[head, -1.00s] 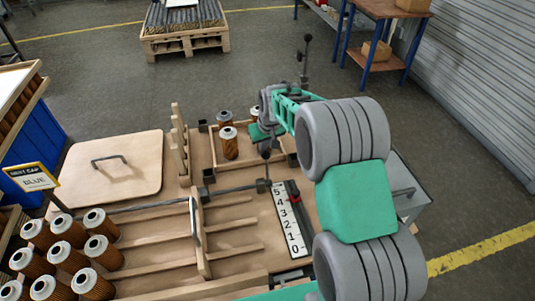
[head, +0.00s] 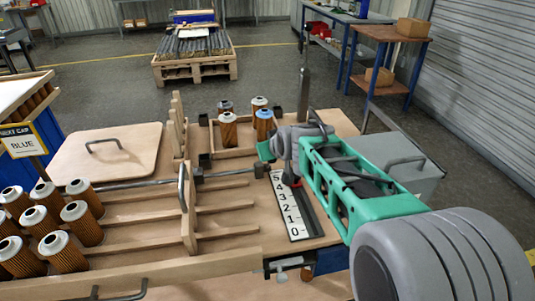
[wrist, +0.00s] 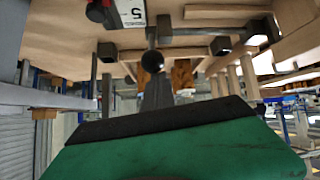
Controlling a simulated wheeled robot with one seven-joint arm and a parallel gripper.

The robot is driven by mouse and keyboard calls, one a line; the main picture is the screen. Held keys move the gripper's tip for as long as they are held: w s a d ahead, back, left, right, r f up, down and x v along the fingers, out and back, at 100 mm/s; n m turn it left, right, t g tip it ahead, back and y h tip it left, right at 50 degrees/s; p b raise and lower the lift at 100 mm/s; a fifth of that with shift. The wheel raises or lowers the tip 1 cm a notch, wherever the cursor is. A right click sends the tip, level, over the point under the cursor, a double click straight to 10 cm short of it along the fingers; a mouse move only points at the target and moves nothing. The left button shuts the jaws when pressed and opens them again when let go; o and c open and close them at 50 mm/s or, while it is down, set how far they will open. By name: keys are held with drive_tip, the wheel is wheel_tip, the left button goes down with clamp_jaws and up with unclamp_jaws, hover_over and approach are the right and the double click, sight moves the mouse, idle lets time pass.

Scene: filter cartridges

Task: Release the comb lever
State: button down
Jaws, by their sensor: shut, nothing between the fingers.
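The comb lever's black ball knob (wrist: 152,62) shows in the wrist view, just beyond my gripper (wrist: 160,120). Its short stem runs to a dark block on the rod; in the head view this block (head: 259,170) sits beside the number scale, and the knob is hidden there. My gripper (head: 265,150), with green fingers, is shut and empty, close above the block. I cannot tell whether it touches the knob. The wooden comb (head: 190,215) stands upright across the slatted lanes, with a grey handle at its top.
The number scale (head: 290,212) with a red-and-black pointer lies below my arm. A wooden tray (head: 240,152) with several cartridges is behind. A dark upright post (head: 304,95) stands behind my wrist. More cartridges (head: 75,228) stand at left, near a lid (head: 110,158).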

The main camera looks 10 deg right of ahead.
drive_tip(key=shift+s+d+f+b, duration=0.1)
drive_tip(key=shift+s+f+b, duration=0.25)
drive_tip(key=shift+s+f, duration=0.35)
drive_tip(key=shift+f, duration=0.25)
wheel_tip(320, 180, up, 5)
drive_tip(key=w+p, duration=0.2)
drive_tip(key=w, duration=0.1)
drive_tip(key=s+r, duration=0.3)
drive_tip(key=s, duration=0.6)
drive_tip(key=shift+s+r+b, duration=0.15)
drive_tip(key=shift+r+b, duration=0.1)
drive_tip(key=shift+b, duration=0.05)
drive_tip(key=s+f+m+g+p, duration=0.1)
drive_tip(key=s+m+g+p, duration=0.1)
drive_tip(key=s+g+p, duration=0.5)
drive_tip(key=s+p, duration=0.6)
drive_tip(key=s, duration=0.7)
drive_tip(key=shift+a+h, duration=0.2)
drive_tip(key=shift+h, duration=0.2)
